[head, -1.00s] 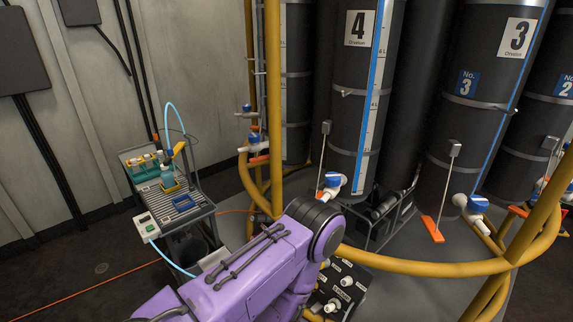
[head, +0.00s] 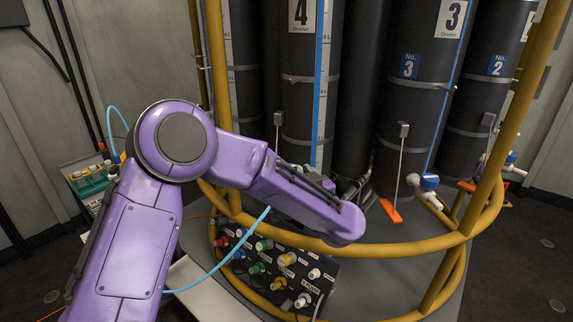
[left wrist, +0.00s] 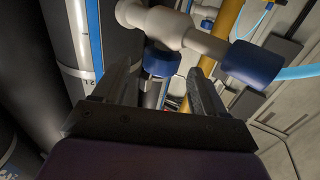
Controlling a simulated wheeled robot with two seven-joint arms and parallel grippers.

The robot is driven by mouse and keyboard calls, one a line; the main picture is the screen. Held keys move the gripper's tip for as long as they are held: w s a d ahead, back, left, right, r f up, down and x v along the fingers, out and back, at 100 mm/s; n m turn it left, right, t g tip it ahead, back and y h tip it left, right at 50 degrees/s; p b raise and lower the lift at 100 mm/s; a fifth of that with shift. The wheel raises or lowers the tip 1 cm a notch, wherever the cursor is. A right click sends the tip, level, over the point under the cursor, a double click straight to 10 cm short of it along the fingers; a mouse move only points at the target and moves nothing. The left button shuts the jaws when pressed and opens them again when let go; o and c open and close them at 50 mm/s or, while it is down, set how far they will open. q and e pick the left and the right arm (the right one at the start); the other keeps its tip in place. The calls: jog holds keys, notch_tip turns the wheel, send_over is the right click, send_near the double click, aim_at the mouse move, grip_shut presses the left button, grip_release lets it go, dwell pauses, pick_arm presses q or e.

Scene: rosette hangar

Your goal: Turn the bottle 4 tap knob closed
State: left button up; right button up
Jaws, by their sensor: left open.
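Bottle 4 (head: 298,75) is a dark cylinder with a "4" label, in the head view at top centre. Its tap is hidden there behind my purple left forearm. In the left wrist view, a white tap body (left wrist: 170,28) crosses the top, with a blue knob (left wrist: 161,61) below it. My left gripper (left wrist: 160,78) is open, its fingers on either side of the knob; I cannot tell whether they touch it. A blue collar (left wrist: 250,62) with a light blue hose (left wrist: 297,72) joins the white fitting at right. My right gripper is not in view.
A yellow tubular rail (head: 385,249) rings the bottles. A panel of coloured knobs (head: 262,268) sits below my forearm. Bottle 3 (head: 418,90) stands to the right, with its own blue-knobbed tap (head: 429,181). The light blue hose hangs beneath my arm (head: 228,262).

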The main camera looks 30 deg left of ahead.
pick_arm(q)
jog(key=p+x, duration=0.1)
jog(key=x, duration=0.4)
jog(key=shift+s+a, duration=0.1)
jog(key=shift+w+a, duration=0.3)
